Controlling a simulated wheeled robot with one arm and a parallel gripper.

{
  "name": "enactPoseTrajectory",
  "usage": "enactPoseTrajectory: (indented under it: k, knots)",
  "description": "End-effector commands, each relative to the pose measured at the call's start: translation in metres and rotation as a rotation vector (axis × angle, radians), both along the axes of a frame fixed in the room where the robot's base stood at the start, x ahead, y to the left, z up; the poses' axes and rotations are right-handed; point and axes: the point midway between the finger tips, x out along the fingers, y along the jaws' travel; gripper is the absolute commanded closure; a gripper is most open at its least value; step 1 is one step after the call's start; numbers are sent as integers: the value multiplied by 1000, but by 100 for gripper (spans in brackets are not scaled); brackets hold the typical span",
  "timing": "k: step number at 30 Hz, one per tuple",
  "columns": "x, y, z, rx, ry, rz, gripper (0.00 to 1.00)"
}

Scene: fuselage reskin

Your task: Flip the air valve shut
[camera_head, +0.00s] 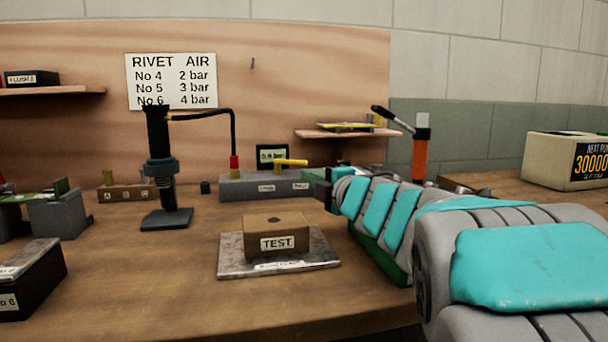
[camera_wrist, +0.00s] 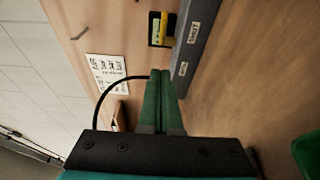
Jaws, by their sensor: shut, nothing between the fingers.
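The air valve's yellow lever (camera_head: 291,162) lies roughly level, pointing right along the top of a grey manifold block (camera_head: 235,187). A dark gauge (camera_head: 272,151) stands behind it. In the wrist view, the yellow lever (camera_wrist: 163,28) shows against the dark gauge, beside the grey block (camera_wrist: 200,22). My gripper (camera_head: 318,182) is at the block's right end in the head view, its fingers hardly showing there. In the wrist view its green fingers (camera_wrist: 161,73) are together and empty, apart from the lever. The block's small labels are too blurred to read.
A black rivet press (camera_head: 160,170) stands left of the block, with a hose (camera_head: 234,130) running to a red fitting. A TEST box (camera_head: 277,238) on a plate sits in front. An orange-handled tool (camera_head: 420,155) stands behind my arm. Bare bench lies left of the plate.

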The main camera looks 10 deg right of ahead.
Motion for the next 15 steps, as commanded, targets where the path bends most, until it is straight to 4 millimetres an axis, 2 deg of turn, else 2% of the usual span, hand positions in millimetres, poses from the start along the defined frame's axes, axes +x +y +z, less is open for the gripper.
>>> enactPoseTrajectory:
  k: [15]
  knots:
    - [78, 23, -2, 2, 4, -1, 100]
